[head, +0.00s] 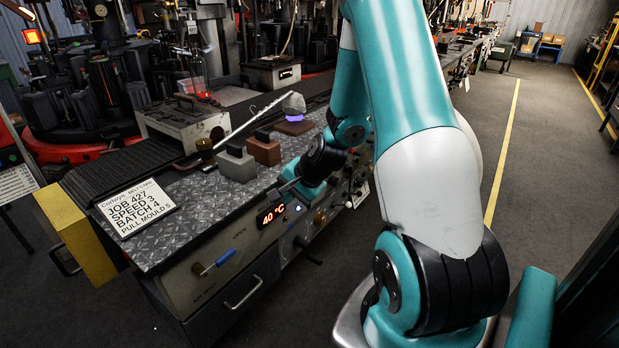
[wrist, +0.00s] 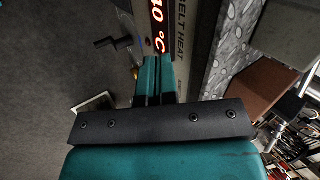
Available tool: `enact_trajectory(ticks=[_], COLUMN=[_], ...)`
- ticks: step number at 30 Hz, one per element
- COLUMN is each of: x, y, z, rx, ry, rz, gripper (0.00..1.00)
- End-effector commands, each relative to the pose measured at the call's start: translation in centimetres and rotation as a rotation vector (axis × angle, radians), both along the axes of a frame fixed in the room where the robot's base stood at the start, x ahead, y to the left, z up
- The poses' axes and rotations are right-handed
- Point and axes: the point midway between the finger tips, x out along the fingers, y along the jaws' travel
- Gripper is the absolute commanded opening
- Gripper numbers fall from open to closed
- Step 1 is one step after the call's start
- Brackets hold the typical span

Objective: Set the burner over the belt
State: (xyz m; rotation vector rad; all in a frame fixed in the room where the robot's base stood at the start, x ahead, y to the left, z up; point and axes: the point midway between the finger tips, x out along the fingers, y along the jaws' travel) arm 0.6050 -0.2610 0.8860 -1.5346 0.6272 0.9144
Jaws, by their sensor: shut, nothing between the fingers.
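A slim silver bar (head: 245,124), which looks like the burner, slants up to the right from a brass knob (head: 204,145) between the machine and the deck. The dark belt (head: 120,168) runs along the back of the metal deck, partly hidden under the bar. My gripper (head: 286,188) is at the front edge of the deck, by the red 40 °C display (head: 271,214), apart from the bar. In the wrist view my gripper's fingers (wrist: 154,80) are together and empty, in front of the BELT HEAT panel (wrist: 184,50). The bar cannot be made out in the wrist view.
Grey (head: 237,164) and brown (head: 264,149) blocks stand on the deck. A grey lump (head: 293,103) with a violet glow sits behind them. A job card (head: 137,207) lies at left. A blue-handled lever (head: 217,262) juts from the front panel. The floor at right is clear.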

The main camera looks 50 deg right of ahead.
Motion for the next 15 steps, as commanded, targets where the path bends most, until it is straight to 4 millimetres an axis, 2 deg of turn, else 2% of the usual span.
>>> enact_trajectory(ticks=[1,3,7,9,12,15], x=[0.0,-1.4,-5.6,-8.1,-11.9,-15.8], y=[3.8,8.0,14.6,18.1,23.4,27.6], z=[2.5,5.1,9.6,11.9,14.9,17.3], rx=[-0.103,-0.243,-0.463,-0.517,-0.508,-0.46], ry=[0.03,0.083,0.146,0.136,0.069,-0.008], rz=[0.21,0.486,0.955,1.174,1.447,1.67], gripper=[0.0,0.0,0.0,0.0,0.0,0.0])
